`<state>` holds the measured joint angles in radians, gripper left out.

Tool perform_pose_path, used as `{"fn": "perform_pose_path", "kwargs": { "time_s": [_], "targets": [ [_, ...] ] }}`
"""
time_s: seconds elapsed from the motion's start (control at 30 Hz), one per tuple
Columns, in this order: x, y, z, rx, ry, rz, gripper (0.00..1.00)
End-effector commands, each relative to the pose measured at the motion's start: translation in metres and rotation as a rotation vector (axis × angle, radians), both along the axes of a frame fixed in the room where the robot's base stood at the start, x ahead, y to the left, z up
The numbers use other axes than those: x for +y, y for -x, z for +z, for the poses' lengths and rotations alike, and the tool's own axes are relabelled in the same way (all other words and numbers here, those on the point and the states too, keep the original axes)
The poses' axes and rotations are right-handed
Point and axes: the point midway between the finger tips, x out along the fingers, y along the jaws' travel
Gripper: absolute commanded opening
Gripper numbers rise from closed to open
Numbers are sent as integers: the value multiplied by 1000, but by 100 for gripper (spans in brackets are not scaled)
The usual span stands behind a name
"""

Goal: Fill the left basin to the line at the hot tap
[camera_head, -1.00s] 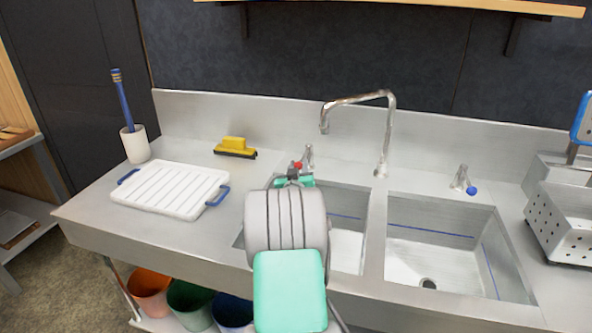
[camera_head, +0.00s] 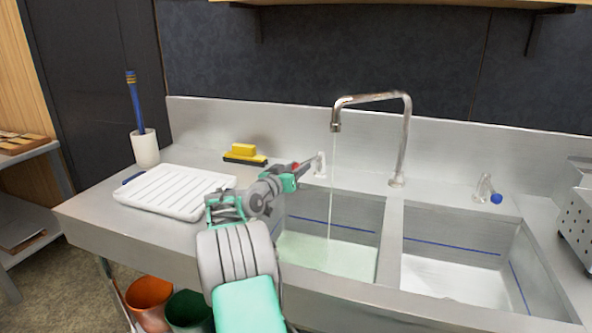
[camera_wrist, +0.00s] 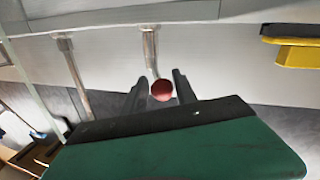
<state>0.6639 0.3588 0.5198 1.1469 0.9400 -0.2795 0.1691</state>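The hot tap (camera_head: 319,166) has a red knob (camera_wrist: 162,90) and stands behind the left basin. A stream of water (camera_head: 332,190) falls from the curved spout (camera_head: 370,97) into the left basin (camera_head: 388,215). Pale green water (camera_head: 325,254) covers its floor. My gripper (camera_head: 300,168) is at the hot tap, with the arm reaching over the basin's left side. In the wrist view its two dark fingers stand apart, one on each side of the red knob, with a gap at the left finger.
The right basin (camera_head: 455,280) has its own blue line and a blue-knobbed tap (camera_head: 487,190). A white drainboard (camera_head: 170,192), a yellow brush (camera_head: 244,154) and a white cup with a blue-handled brush (camera_head: 145,148) stand left. A perforated metal box (camera_head: 578,220) stands right.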

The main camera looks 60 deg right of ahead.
Motion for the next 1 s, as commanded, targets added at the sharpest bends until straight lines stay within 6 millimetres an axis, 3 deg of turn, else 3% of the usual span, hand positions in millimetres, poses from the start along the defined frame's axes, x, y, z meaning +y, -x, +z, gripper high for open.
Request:
{"fn": "perform_pose_path", "kwargs": {
  "time_s": [0.17, 0.47, 0.67, 0.9, 1.0],
  "targets": [
    [2, -4, 0, 0, 1, 7, 50],
    [2, -4, 4, -2, 2, 9, 50],
    [6, -1, 41, -4, 3, 8, 50],
    [43, 26, 93, -4, 3, 9, 50],
    [64, 41, 103, -3, 3, 9, 50]
  ]
}}
